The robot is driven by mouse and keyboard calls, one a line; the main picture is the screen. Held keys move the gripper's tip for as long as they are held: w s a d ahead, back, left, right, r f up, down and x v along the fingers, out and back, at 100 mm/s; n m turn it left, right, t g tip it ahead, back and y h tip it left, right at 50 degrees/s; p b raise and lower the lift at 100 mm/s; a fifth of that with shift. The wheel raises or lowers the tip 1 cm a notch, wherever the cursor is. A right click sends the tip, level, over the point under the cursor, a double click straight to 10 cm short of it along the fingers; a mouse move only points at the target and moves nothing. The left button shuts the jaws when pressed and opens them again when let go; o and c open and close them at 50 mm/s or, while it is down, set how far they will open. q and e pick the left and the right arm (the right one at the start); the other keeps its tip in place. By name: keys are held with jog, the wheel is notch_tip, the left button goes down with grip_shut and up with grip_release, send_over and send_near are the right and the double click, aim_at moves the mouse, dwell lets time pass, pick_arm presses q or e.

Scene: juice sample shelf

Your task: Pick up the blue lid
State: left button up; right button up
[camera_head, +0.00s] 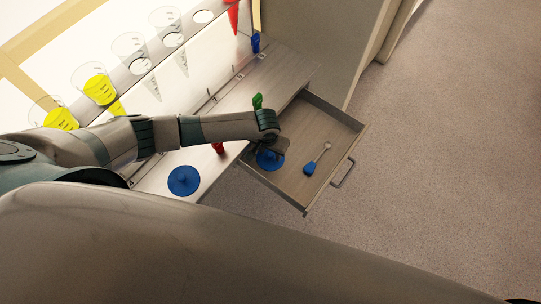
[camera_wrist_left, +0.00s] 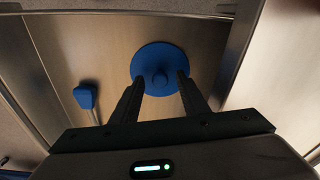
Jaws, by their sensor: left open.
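A round blue lid (camera_head: 266,162) with a central knob lies in the open drawer, partly hidden under my left gripper (camera_head: 276,150) in the head view. In the left wrist view the blue lid (camera_wrist_left: 158,58) is face-on, and its knob lies between and just beyond the fingertips of my left gripper (camera_wrist_left: 160,80). The fingers are apart with nothing between them; I cannot tell the exact gap to the lid. A second blue lid (camera_head: 184,181) lies on the counter, left of the drawer. My right gripper is not in view.
A blue-ended spoon-like tool (camera_head: 310,168) lies in the drawer (camera_head: 347,128), right of the lid; drawer walls rise around both. A rack with clear and yellow-filled cones (camera_head: 100,90) stands at upper left. Green (camera_head: 257,101) and red (camera_head: 219,148) items stand near my arm.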

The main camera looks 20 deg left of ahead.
aim_at(271, 154)
pick_arm(q)
jog(key=shift+f, duration=0.15)
dwell(0.3)
grip_shut()
jog(key=shift+r+b, duration=0.3)
jog(key=shift+r, duration=0.65)
notch_tip(271, 154, up, 2)
jog(key=shift+w+d+r+b, duration=0.1)
jog(key=shift+d+r+b, duration=0.05)
jog(key=shift+b, duration=0.25)
jog(key=w+d+r+b, duration=0.1)
jog(key=w+d+r, duration=0.1)
jog(key=d, duration=0.3)
jog(key=w+d+r+b, duration=0.2)
jog(key=d+r, duration=0.3)
jog(key=shift+w+d, duration=0.15)
jog(key=shift+w, duration=0.2)
